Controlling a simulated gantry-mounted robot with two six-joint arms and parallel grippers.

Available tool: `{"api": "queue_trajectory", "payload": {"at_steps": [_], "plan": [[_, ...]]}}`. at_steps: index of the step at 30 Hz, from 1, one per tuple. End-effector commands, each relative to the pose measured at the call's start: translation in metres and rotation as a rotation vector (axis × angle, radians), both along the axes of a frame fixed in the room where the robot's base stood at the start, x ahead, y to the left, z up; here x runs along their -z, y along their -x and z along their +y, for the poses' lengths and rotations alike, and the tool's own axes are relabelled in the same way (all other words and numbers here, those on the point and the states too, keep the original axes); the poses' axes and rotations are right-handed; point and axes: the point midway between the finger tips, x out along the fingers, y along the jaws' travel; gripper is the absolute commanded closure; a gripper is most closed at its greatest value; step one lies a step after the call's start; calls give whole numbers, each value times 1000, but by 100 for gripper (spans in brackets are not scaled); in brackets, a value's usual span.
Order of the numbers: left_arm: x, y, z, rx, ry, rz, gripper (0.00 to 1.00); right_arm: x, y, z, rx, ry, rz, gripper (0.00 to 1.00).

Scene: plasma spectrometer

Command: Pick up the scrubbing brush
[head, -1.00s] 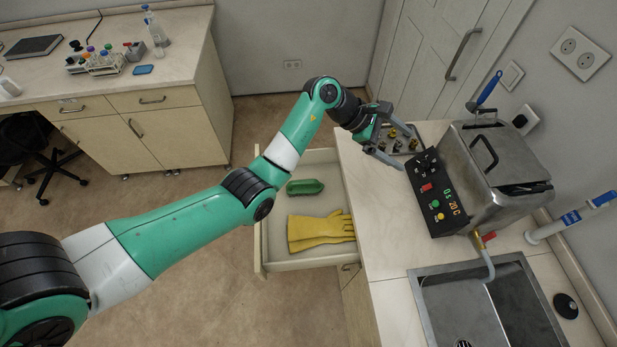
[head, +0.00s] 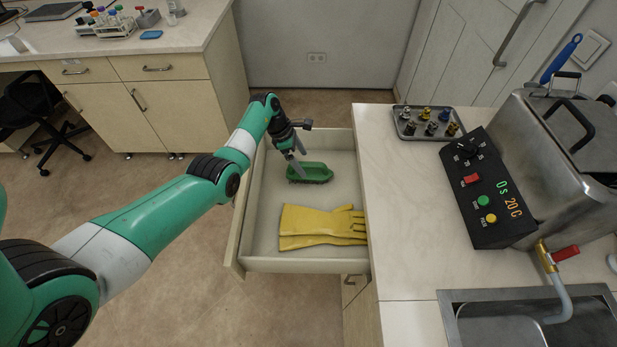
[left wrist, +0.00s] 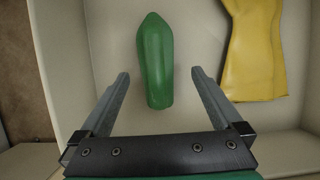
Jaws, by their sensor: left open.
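The green scrubbing brush (head: 311,173) lies in the open drawer (head: 259,262), towards its back. In the left wrist view the brush (left wrist: 155,62) is ahead of my left gripper (left wrist: 159,82), its near end between the two fingertips with a gap on each side. My left gripper (head: 299,160) is open and empty above the brush's left end in the head view. It does not visibly hold the brush. My right gripper is not in view.
Yellow gloves (head: 322,227) lie in the drawer in front of the brush, and also show in the left wrist view (left wrist: 252,50). The drawer walls stand close around. The countertop (head: 395,200) is to the right, with a tray (head: 408,131) and a metal device (head: 568,160).

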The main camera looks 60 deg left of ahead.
Motion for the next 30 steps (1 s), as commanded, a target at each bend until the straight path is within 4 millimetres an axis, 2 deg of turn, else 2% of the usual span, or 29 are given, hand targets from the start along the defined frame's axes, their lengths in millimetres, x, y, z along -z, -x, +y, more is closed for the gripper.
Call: {"api": "queue_trajectory", "payload": {"at_steps": [1, 8, 15, 18, 27, 30], "plan": [[12, -3, -1, 1, 0, 0, 0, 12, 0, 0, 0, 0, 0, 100], [17, -7, -3, 0, -2, -2, 0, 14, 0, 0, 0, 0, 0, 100], [51, -19, -3, 1, -1, -2, 0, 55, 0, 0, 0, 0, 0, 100], [63, -24, -6, 1, -1, -1, 0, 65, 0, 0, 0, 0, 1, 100], [62, -26, -7, 0, -2, -2, 0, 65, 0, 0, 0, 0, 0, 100], [62, -26, -7, 0, -2, -1, 18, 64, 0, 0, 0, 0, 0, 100]]}}
